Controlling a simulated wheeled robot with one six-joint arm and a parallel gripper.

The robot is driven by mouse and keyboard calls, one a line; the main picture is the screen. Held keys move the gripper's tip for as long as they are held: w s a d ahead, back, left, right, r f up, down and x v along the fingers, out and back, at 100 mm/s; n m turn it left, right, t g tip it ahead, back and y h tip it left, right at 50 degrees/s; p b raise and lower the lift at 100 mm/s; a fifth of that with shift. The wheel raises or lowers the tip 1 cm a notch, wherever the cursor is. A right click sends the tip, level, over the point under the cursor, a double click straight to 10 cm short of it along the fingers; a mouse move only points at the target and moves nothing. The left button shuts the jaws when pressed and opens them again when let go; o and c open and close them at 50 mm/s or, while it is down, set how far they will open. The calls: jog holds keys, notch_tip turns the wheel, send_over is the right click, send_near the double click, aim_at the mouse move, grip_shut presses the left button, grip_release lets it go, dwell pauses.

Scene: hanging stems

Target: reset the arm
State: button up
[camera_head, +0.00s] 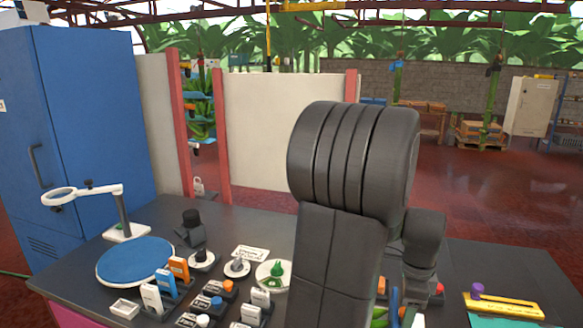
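My arm (352,190) rises through the middle of the camera_head view as thick dark grey links. A further dark link of mine (424,245) hangs down behind it on the right, over the table. I cannot make out my gripper or its fingers; the arm hides part of the table behind it.
A dark table (240,222) carries a round blue mat (135,261), a white ring-headed stand (122,216), a small black device (190,228), several small blocks and a yellow rack (503,306). A blue cabinet (90,120) stands left. Hanging stems (490,95) are beyond.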

notch_tip(320, 180, down, 2)
jog(key=shift+f+b, duration=0.1)
jog(key=shift+b, duration=0.4)
jog(key=shift+r, duration=0.2)
notch_tip(320, 180, up, 8)
jog(key=p, duration=0.7)
jog(key=shift+r, duration=0.25)
notch_tip(320, 180, down, 10)
jog(key=b, duration=0.7)
jog(key=shift+r+b, duration=0.25)
jog(key=shift+b, duration=0.05)
jog(key=s+d+r+p, duration=0.1)
jog(key=d+r+p, duration=0.3)
jog(key=r, duration=0.2)
jog(key=shift+s+d+r+p, duration=0.25)
jog(key=shift+d+r+p, duration=0.05)
jog(key=shift+d+p, duration=0.1)
